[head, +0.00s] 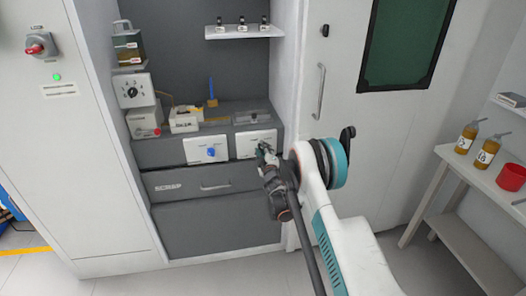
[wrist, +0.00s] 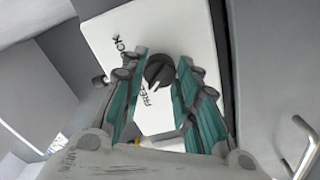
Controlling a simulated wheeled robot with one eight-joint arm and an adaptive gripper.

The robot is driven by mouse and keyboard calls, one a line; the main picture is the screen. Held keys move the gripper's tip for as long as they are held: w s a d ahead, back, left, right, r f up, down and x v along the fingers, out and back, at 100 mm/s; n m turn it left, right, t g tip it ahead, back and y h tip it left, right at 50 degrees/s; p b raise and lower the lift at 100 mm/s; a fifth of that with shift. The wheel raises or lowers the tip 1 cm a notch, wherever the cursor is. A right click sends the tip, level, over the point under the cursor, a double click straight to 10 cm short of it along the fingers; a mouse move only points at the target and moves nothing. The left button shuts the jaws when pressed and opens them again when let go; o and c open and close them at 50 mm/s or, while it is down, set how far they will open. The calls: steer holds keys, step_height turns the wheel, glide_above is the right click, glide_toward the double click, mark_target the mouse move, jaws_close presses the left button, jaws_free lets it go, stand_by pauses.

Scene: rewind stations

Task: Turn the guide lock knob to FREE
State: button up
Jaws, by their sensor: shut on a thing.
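The guide lock knob (wrist: 158,68) is a round black knob on a white panel (wrist: 195,30) marked LOCK and FREE.
Another white panel with a blue knob (head: 210,152) is just left. A grey SCRAP drawer (head: 180,187) lies below. Small devices and a blue upright piece (head: 211,88) stand on the ledge above. A door with a handle (head: 320,92) is to the right.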

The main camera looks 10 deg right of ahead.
steer(key=shift+n, duration=0.6)
steer(key=o, duration=1.1)
steer(key=shift+a, duration=0.1)
steer(key=shift+c, duration=0.2)
steer(key=s, duration=1.2)
